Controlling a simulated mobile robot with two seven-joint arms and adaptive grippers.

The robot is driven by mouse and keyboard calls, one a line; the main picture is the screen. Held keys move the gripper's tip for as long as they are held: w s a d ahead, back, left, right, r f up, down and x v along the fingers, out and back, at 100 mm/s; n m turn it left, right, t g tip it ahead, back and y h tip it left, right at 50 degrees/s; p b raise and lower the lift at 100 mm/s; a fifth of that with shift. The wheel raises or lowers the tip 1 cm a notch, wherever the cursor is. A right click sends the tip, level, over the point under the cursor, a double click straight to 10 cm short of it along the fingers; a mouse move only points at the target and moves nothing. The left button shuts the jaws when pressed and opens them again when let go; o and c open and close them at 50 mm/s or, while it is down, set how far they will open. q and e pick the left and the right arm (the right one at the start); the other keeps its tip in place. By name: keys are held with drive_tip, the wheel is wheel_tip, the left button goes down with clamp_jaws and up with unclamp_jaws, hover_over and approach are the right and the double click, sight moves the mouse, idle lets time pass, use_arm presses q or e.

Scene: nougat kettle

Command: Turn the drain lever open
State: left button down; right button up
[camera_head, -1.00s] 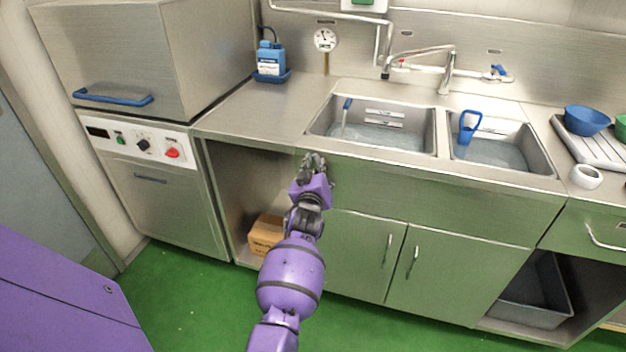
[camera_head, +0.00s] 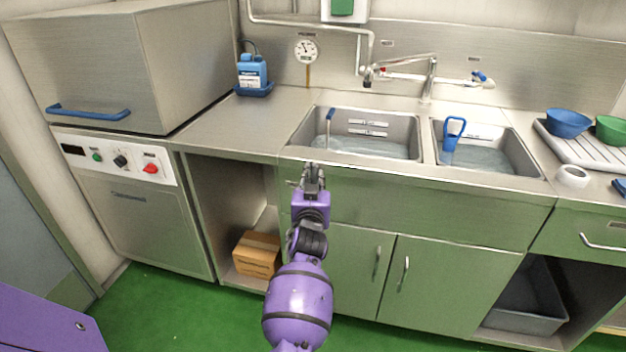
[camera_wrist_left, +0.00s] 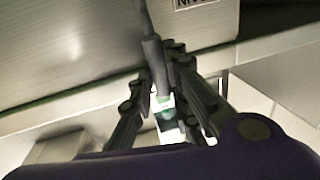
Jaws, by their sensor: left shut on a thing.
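My left gripper (camera_head: 314,170) is at the front edge of the sink unit, just below the rim of the left basin (camera_head: 292,140). In the left wrist view its fingers (camera_wrist_left: 165,85) are shut around a dark grey rod with a thicker grip, which looks like the drain lever (camera_wrist_left: 151,50). The lever runs up and away from between the fingers. In the head view the gripper hides the lever. The left basin holds water, and a blue-topped upright piece (camera_head: 330,116) stands in it. My right gripper is not in view.
The right basin (camera_head: 535,172) holds water and a blue handled tool (camera_head: 453,130). The open bay left of my arm has a cardboard box (camera_head: 257,255). Cabinet doors (camera_head: 350,270) are below the sink. A machine with a blue handle (camera_head: 88,112) stands at left.

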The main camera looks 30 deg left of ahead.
use_arm(q)
drive_tip(key=c, duration=1.7)
unclamp_jaws()
drive_tip(key=shift+d, duration=0.1)
drive_tip(key=shift+s+d+f, duration=0.1)
drive_tip(key=shift+s, duration=0.25)
drive_tip(key=v, duration=1.1)
drive_tip(key=shift+s+d, duration=0.1)
